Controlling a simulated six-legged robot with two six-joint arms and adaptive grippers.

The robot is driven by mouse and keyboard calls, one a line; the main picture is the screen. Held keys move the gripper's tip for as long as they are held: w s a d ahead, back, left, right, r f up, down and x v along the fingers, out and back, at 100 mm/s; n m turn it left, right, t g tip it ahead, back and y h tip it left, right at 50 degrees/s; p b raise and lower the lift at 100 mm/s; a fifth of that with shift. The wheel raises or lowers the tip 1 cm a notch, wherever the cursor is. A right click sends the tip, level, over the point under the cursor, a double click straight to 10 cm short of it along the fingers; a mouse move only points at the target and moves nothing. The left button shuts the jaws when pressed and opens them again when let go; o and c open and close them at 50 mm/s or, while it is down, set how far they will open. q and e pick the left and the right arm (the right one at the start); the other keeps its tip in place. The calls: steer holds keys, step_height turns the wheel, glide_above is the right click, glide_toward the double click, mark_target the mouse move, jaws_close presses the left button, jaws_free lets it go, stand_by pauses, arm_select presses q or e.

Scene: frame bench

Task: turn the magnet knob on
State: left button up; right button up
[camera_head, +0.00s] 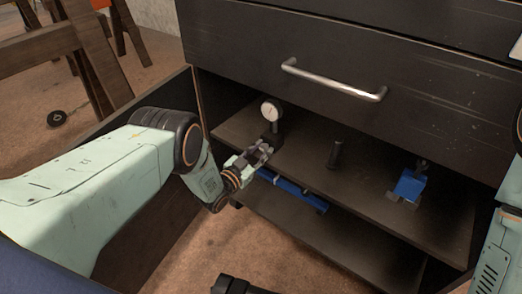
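A dial gauge (271,110) with a round white face stands on the upper shelf of the dark cabinet. Its dark base (271,137) sits below the dial and is partly hidden by my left gripper. I cannot make out a knob on the base. My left gripper (262,153) is at the shelf's front edge, just in front of the base. Its fingers point toward the base; whether they touch it, or how far they are apart, I cannot tell.
A dark upright cylinder (336,153) and a blue vise-like tool (409,184) stand further right. A drawer with a metal handle (333,81) overhangs the shelf. A lower shelf (325,238) looks bare.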

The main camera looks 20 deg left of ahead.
arm_select(q)
steer(key=o, duration=0.4)
steer(key=shift+s, duration=0.1)
steer(key=v, duration=1.2)
stand_by(0.3)
